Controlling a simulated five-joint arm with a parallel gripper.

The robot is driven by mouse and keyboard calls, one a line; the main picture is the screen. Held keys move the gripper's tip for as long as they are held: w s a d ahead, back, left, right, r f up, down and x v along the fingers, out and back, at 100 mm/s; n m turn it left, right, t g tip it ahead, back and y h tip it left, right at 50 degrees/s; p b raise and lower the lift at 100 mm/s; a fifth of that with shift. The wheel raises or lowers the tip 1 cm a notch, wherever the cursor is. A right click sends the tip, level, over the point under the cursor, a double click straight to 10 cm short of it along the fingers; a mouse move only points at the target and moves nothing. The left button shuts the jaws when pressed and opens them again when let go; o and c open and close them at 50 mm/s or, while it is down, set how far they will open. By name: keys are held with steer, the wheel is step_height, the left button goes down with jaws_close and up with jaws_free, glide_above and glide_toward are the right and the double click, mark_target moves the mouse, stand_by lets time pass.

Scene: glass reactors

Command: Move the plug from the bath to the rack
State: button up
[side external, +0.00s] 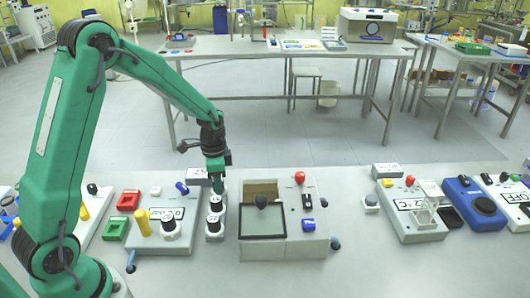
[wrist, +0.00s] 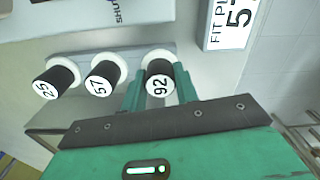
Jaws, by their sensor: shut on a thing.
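My gripper (side external: 217,178) points down at the far end of a narrow grey rack (wrist: 115,52). In the wrist view its green fingers (wrist: 159,90) are on both sides of a black plug with a white cap marked 92 (wrist: 159,83), shut on it. That plug is in line with two more, marked 57 (wrist: 101,82) and 25 (wrist: 46,86), which stand in the rack. I cannot tell whether plug 92 is fully seated. In the side view the two free plugs (side external: 214,224) show in front of my gripper. I cannot tell for certain which device is the bath.
Right of the rack is a grey box with a black-framed window (side external: 263,222) and a red knob (side external: 299,177). Left is a device with a yellow post (side external: 143,223). Free bench lies between.

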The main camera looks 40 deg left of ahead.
steer(key=shift+f, duration=0.15)
steer(key=o, duration=1.3)
steer(key=shift+r, duration=3.55)
